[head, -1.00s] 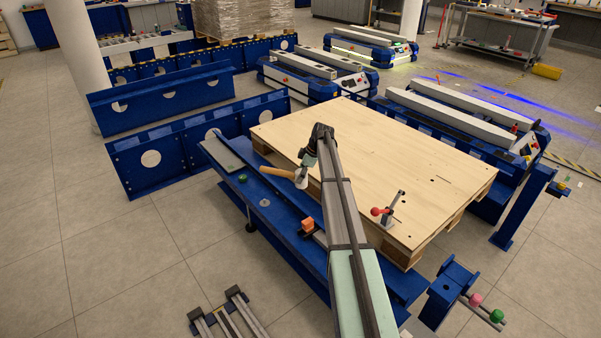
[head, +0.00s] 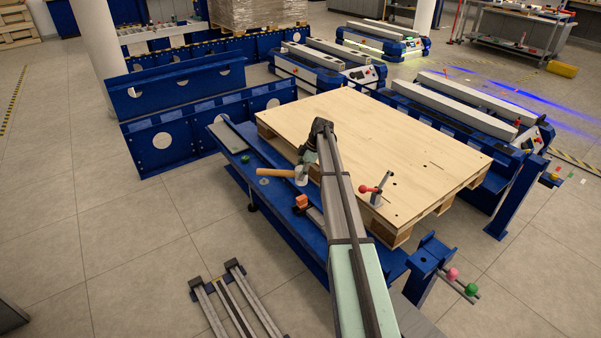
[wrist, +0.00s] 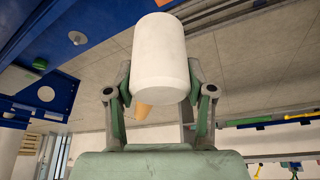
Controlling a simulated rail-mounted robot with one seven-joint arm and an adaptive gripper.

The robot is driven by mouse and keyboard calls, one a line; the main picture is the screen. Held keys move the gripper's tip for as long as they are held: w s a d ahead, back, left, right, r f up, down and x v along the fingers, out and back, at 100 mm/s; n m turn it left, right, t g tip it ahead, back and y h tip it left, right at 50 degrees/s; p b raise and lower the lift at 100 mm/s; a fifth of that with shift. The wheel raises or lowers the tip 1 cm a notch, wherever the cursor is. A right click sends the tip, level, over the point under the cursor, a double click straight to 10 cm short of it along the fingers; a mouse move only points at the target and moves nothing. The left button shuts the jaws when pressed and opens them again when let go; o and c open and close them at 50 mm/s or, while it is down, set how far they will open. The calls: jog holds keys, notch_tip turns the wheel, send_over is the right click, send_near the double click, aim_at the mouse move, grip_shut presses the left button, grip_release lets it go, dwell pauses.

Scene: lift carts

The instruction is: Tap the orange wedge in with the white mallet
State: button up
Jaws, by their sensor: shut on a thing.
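The white mallet (head: 301,175) is in my gripper (head: 306,166), above the blue bench beside the wooden pallet. Its tan handle (head: 275,172) points left in the head view. In the wrist view the white mallet head (wrist: 160,60) sits between the two fingers of my gripper (wrist: 160,95), which are shut on it; part of the tan handle shows below the head. The orange wedge (head: 301,202) sits on the blue bench, nearer the camera than the mallet and apart from it. The wedge is not seen in the wrist view.
The pallet (head: 400,140) lies right of the bench and carries a red-knobbed lever clamp (head: 380,188). A green knob (head: 245,159) is on the bench's left part. Pink and green balls (head: 462,282) stick out at the front right. Metal rails (head: 235,300) lie on the floor.

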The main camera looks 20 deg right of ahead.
aim_at(300, 183)
jog(key=shift+r, duration=0.1)
jog(key=shift+f+b, duration=0.8)
jog(key=shift+f, duration=1.95)
jog(key=shift+f, duration=0.7)
jog(key=shift+r, duration=0.3)
notch_tip(300, 183, down, 4)
jog(key=shift+r+b, duration=0.2)
jog(key=shift+b, duration=0.5)
jog(key=shift+r+p, duration=0.5)
jog(key=shift+r, duration=0.55)
